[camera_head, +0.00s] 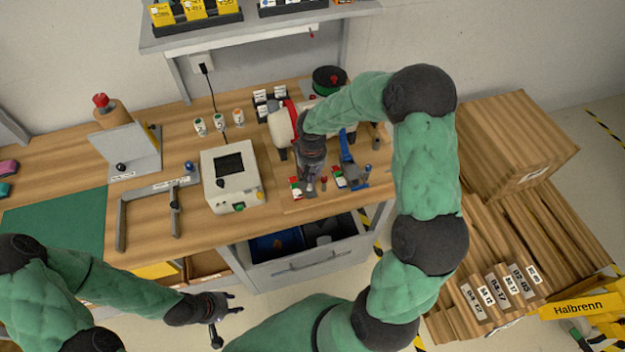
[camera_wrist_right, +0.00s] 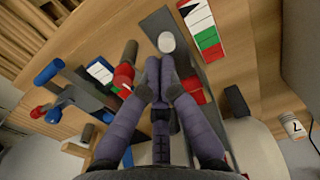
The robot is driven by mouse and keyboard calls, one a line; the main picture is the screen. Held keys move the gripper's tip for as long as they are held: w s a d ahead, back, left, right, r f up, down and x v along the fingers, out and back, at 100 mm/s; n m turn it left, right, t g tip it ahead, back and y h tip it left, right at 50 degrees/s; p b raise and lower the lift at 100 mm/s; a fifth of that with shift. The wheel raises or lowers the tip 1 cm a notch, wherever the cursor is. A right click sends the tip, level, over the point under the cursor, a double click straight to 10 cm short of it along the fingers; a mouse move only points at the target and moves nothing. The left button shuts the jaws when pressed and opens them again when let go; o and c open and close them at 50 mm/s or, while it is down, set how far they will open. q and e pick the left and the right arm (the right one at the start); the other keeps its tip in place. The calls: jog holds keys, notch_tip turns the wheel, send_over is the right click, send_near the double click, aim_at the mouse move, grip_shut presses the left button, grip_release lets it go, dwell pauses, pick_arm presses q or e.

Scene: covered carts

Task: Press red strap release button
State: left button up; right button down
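My right gripper (camera_head: 310,188) reaches down over the workbench, beside a red-tipped knob (camera_head: 323,180). In the right wrist view its fingertips (camera_wrist_right: 160,64) are close together with nothing seen between them. The red knob (camera_wrist_right: 123,76) lies just left of the fingers there, and a white round knob (camera_wrist_right: 166,42) is just beyond the tips. I cannot tell whether the fingers touch either. A red strap (camera_head: 291,112) goes over a pale rounded body (camera_head: 281,128), partly hidden by my arm. My left gripper (camera_head: 231,302) is open and empty, in front of the bench.
A blue-handled clamp (camera_head: 347,152) stands right of my right gripper. Red, white and green labels (camera_wrist_right: 206,34) lie near the knobs. A white box with a screen (camera_head: 232,178) stands to the left. An open drawer (camera_head: 305,262) sticks out below.

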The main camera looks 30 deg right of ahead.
aim_at(312, 185)
notch_tip(312, 185, up, 10)
jog(key=shift+w+p, duration=0.15)
jog(key=shift+p, duration=0.15)
jog(key=shift+f, duration=0.1)
dwell(0.4)
